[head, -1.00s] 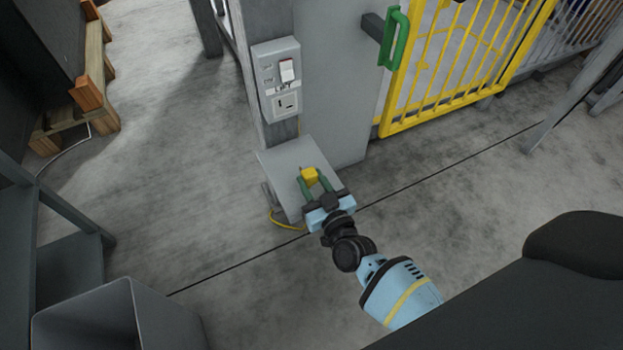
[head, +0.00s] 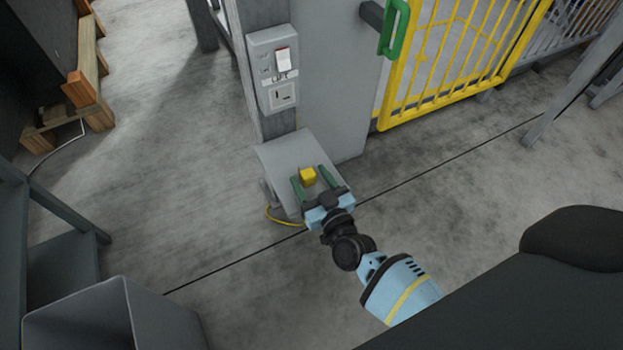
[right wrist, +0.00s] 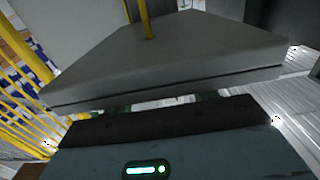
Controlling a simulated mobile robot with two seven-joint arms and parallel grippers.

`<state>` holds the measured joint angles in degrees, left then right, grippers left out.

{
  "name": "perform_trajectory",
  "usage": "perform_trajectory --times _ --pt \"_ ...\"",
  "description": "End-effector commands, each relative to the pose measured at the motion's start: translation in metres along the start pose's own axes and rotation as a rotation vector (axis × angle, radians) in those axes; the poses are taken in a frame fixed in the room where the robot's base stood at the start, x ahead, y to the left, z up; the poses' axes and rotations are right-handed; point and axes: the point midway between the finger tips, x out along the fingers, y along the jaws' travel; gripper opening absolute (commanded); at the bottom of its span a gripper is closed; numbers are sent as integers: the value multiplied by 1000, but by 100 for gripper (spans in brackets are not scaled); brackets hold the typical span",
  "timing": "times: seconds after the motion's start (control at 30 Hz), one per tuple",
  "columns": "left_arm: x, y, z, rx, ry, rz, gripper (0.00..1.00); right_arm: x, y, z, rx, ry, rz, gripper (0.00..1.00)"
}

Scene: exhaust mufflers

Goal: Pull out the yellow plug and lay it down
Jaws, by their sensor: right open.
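The yellow plug (head: 307,176) rests on the sloping-looking grey shelf (head: 275,153) below the wall socket. My right gripper (head: 309,174) is open, with its green fingers on either side of the plug and a gap showing on both sides. The yellow cord (head: 272,217) hangs below the shelf's left side. In the right wrist view the shelf (right wrist: 190,60) fills the middle and a yellow cord (right wrist: 147,22) rises at its far side; the plug cannot be made out there. The socket panel (head: 284,96) has no plug in it. My left gripper is not in view.
A white switch (head: 283,61) sits above the socket on the grey post. A yellow gate (head: 450,65) with a green handle (head: 394,28) stands to the right. A grey open bin (head: 110,310) is at the lower left. The floor around the shelf is clear.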

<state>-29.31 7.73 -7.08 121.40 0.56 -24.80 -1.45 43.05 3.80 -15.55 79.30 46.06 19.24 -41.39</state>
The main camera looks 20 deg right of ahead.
Motion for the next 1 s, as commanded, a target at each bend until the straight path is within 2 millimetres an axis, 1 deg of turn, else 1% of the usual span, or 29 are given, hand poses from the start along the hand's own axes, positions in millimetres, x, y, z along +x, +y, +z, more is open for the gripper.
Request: perform_trajectory --times 0.13,0.23,0.5,0.63,0.8,1.0 --pt "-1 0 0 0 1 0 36 -3 0 0 0 -2 0 57" --pt "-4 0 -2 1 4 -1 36 -12 0 0 -1 -2 0 57" --pt "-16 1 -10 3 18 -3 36 -54 0 -2 0 -1 0 57" --pt "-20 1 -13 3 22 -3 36 -69 0 -1 -1 0 0 57" --pt "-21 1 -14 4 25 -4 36 -78 0 0 0 0 -1 57" --pt "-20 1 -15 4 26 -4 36 -78 0 0 0 0 0 57"
